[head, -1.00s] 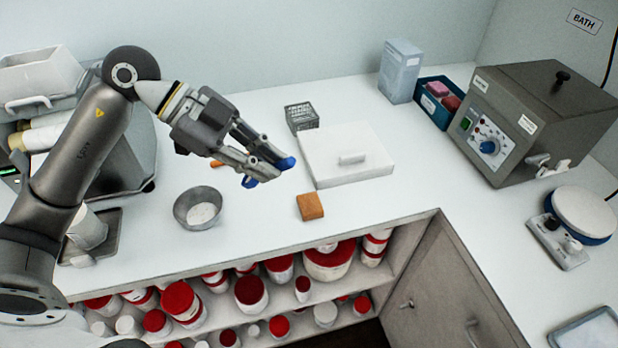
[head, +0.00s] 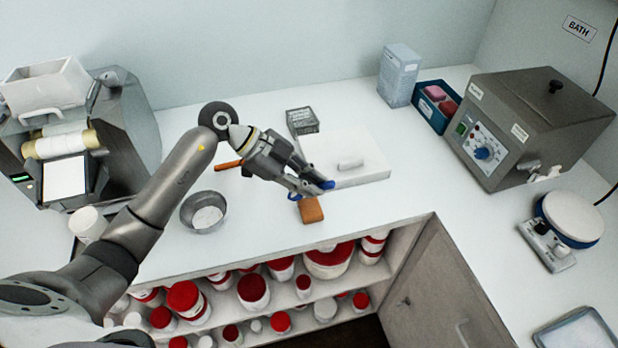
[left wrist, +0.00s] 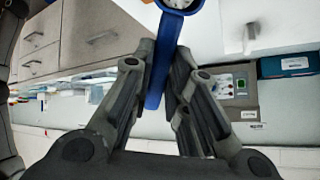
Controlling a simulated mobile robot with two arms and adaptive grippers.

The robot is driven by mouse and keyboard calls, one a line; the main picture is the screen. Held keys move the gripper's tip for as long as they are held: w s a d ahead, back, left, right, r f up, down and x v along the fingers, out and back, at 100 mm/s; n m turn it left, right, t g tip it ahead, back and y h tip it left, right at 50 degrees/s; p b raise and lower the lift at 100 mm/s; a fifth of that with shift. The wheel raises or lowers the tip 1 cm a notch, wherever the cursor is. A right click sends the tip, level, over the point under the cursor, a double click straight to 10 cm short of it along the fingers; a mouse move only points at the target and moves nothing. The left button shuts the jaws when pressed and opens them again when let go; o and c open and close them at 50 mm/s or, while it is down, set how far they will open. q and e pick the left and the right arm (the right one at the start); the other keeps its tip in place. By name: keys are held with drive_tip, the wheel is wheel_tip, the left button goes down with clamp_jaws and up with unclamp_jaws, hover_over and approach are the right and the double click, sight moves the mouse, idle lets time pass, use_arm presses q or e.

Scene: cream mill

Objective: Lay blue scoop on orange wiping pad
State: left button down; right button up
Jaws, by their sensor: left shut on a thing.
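My left gripper (head: 310,188) is shut on the blue scoop (head: 327,185) and holds it just above and behind the orange wiping pad (head: 312,211). In the left wrist view the scoop's blue handle (left wrist: 158,88) runs between the two fingers, with its round end cut off at the top edge. The pad is a small orange block on the white counter, near the front edge. The head view does not show clearly whether scoop and pad touch. The fingers hide much of the scoop. My right gripper is not in view.
A white slab with a handle (head: 368,165) lies just behind the pad. A metal bowl (head: 204,212) stands to the left, and an orange-handled tool (head: 229,165) lies behind it. A dark grid block (head: 302,121) is farther back. Counter right of the pad is clear.

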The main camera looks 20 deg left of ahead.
use_arm(q)
drive_tip(key=shift+f, duration=0.15)
drive_tip(key=shift+f, duration=0.5)
drive_tip(key=c, duration=1.4)
unclamp_jaws()
drive_tip(key=shift+r, duration=0.3)
drive_tip(key=b+v, duration=0.2)
drive_tip(key=v, duration=1)
drive_tip(key=shift+a+r, duration=0.1)
drive_tip(key=shift+r, duration=0.15)
